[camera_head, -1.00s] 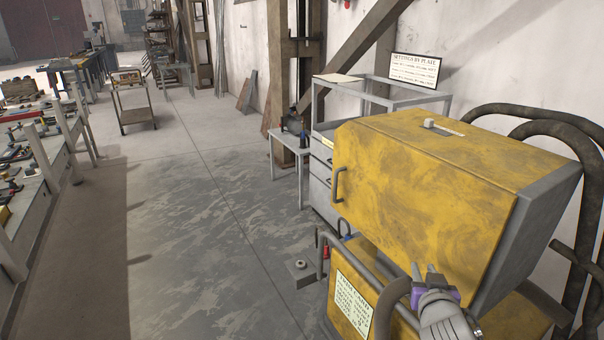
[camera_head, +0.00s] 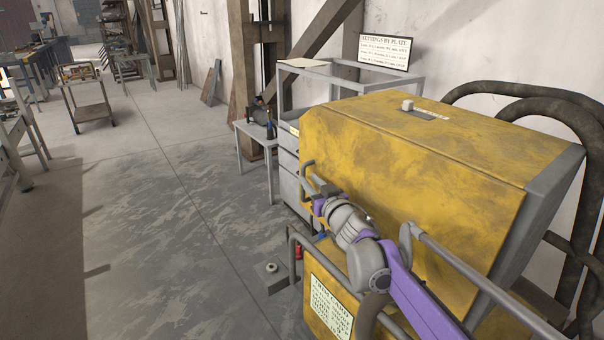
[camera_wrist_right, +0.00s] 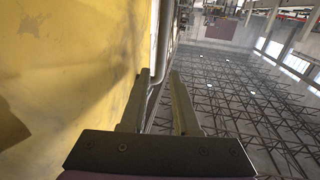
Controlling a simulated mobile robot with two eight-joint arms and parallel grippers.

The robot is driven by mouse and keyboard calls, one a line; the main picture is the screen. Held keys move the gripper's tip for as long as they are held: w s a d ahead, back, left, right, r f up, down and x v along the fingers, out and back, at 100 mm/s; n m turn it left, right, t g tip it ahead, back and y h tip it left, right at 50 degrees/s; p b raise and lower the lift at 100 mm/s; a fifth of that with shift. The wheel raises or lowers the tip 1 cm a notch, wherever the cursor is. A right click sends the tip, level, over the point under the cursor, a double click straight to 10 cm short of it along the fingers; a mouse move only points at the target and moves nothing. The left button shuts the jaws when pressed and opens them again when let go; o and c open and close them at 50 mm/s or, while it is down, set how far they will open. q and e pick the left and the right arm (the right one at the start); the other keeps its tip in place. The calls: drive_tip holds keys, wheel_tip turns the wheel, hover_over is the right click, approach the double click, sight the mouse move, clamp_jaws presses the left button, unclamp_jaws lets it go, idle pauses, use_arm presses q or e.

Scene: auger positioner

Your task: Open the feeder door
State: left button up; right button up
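The feeder door is the worn yellow panel (camera_head: 410,190) on the front of the feeder housing, and it looks shut. It fills the left of the right wrist view (camera_wrist_right: 60,80). Its grey bar handle (camera_head: 304,172) is at the door's left edge and also shows in the right wrist view (camera_wrist_right: 164,45). My right gripper (camera_head: 318,187) is at the handle, in front of the door. In the wrist view its fingers (camera_wrist_right: 160,82) are apart, with the handle's bar running down toward the gap between them. Contact cannot be told. My left gripper is out of view.
A grey guard rail (camera_head: 470,270) runs in front of the door, close to my right arm. A settings sign (camera_head: 384,51) stands on the metal frame behind. A small table (camera_head: 255,132) and a cart (camera_head: 88,105) stand farther back. The floor at left is clear.

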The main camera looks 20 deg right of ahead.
sight(304, 174)
drive_tip(key=w, duration=0.5)
drive_tip(key=shift+a, duration=0.4)
clamp_jaws()
idle(1.0)
